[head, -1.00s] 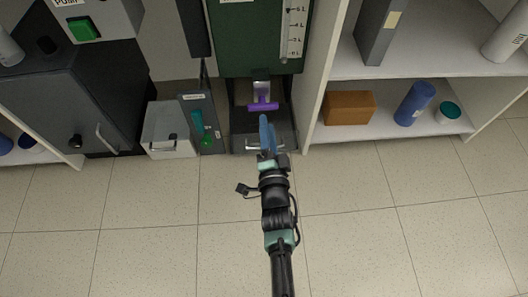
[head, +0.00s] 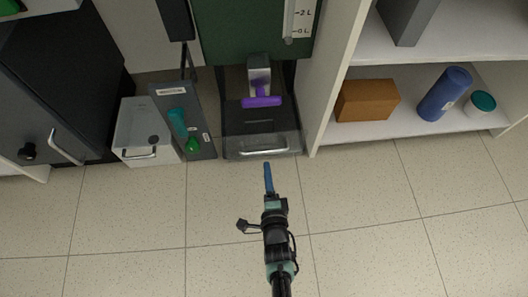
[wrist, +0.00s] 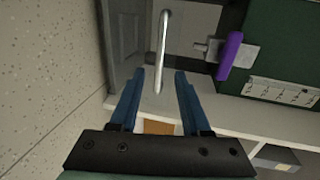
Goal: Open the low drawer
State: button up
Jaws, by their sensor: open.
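The low drawer (head: 240,146) is a dark, shallow unit with a pale front edge, at floor level below the green tank. It looks shut. Its silver bar handle (head: 262,150) runs along the front; in the wrist view the handle (wrist: 163,40) stands upright in the picture. My gripper (head: 268,166) is just in front of the drawer front, its blue fingers pointing at it. In the wrist view my gripper (wrist: 160,74) is open, and the handle's lower end shows between the two fingers. I cannot tell whether they touch it.
A purple valve handle (head: 262,101) sticks out above the drawer. Left of it are a dark panel with teal and green levers (head: 183,120) and a white bin (head: 140,125). A white shelf (head: 425,132) with a brown box (head: 366,100) stands right. The floor in front is clear.

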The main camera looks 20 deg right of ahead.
aim_at(264, 151)
jog(key=shift+b+x, duration=2.9)
jog(key=shift+x, duration=1.5)
jog(key=shift+c, duration=0.3)
grip_shut()
